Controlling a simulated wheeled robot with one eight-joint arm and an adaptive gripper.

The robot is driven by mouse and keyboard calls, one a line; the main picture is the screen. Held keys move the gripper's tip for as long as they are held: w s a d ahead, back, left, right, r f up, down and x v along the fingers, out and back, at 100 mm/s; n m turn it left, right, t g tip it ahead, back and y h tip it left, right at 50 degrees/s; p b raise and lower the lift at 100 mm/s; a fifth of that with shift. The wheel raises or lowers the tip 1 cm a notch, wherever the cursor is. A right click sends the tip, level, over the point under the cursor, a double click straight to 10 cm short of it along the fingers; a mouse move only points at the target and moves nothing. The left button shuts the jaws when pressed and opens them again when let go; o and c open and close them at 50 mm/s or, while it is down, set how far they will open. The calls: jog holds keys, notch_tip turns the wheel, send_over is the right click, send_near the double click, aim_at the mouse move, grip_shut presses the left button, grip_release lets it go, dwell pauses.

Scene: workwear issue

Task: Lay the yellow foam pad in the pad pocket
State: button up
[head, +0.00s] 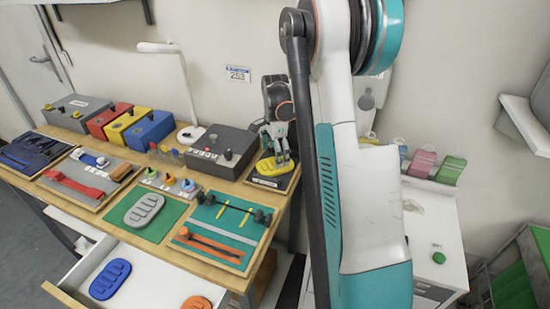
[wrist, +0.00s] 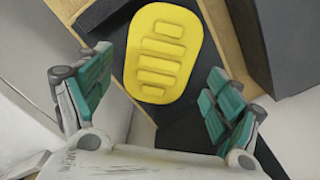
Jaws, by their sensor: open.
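The yellow foam pad (wrist: 163,80) is an oval with several raised bars. It lies flat on a dark surface with wooden edging, seen in the wrist view. In the head view the yellow pad (head: 265,168) is partly covered by my gripper (head: 278,160), at the right end of the wooden table. In the wrist view my gripper (wrist: 158,98) is open, with one teal-padded finger on each side of the pad's near end. The fingers appear apart from the pad. I cannot tell for certain which spot is the pad pocket.
A grey box with knobs (head: 222,150) stands close left of my gripper. A green mat with a grey oval pad (head: 144,210) and a teal board (head: 222,222) lie nearer. An open drawer (head: 140,262) holds blue (head: 110,279) and orange pads (head: 197,302).

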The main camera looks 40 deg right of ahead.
notch_tip(320, 180, up, 9)
jog(key=p, duration=0.2)
dwell(0.5)
jog(key=shift+a, duration=0.1)
